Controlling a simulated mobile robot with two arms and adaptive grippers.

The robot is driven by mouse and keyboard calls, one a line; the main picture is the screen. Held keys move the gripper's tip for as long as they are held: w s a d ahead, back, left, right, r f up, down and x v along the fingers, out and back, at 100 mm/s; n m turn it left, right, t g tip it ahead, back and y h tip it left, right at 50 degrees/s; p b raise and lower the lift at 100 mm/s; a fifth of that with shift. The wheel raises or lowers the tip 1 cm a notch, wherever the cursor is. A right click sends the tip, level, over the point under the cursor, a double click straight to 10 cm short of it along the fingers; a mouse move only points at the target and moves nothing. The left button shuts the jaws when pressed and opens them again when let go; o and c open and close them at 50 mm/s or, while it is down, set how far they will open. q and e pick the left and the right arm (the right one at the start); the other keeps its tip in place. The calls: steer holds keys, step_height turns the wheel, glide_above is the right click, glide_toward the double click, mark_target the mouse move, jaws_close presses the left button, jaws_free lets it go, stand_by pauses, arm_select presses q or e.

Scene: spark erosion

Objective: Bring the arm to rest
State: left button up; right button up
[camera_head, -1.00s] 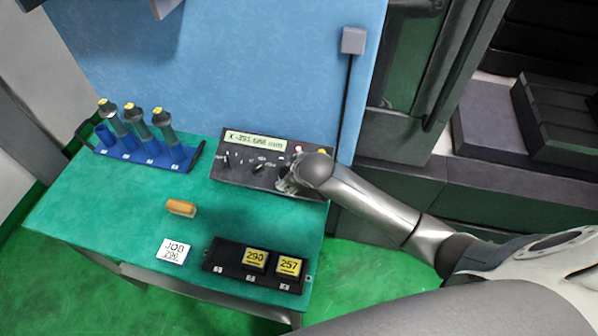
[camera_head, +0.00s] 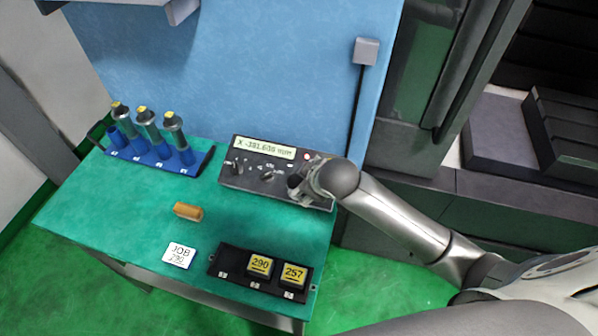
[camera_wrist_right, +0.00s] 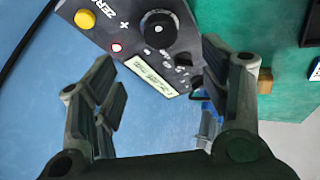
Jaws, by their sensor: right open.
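My right arm reaches in from the right in the head view. Its gripper (camera_head: 302,186) is over the right part of the grey control box (camera_head: 236,181), which has a lit display and knobs. In the right wrist view, the gripper (camera_wrist_right: 165,110) is open with nothing between its fingers. No contact with the box can be made out. My left gripper is not in view.
The green table (camera_head: 110,215) carries a blue rack (camera_head: 150,158) with several holders, a wooden block (camera_head: 187,211), a JOB card (camera_head: 179,255) and a black tray (camera_head: 237,265) with blocks 290 and 257. A blue panel (camera_head: 240,70) stands behind. Table space left of the wooden block is clear.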

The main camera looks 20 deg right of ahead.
stand_by(0.3)
steer(key=s+d+f+m+g, duration=0.1)
steer(key=s+m+g, duration=0.15)
steer(key=s, duration=0.95)
steer(key=s+d+f+m+g, duration=0.15)
steer(key=s+m, duration=0.25)
steer(key=s, duration=0.8)
step_height(320, 180, down, 32)
steer(key=s+b, duration=0.1)
steer(key=b, duration=0.6)
steer(key=s+d+f+g+b, duration=0.1)
steer(key=s+f+b, duration=0.2)
steer(key=s+f, duration=0.6)
steer(key=s+d+f+g+b, duration=0.1)
steer(key=s+f+b, duration=0.3)
steer(key=s+f, duration=0.4)
step_height(320, 180, down, 8)
steer(key=shift+s+d+r+n, duration=0.15)
steer(key=shift+s+d+n, duration=0.3)
steer(key=shift+d, duration=0.15)
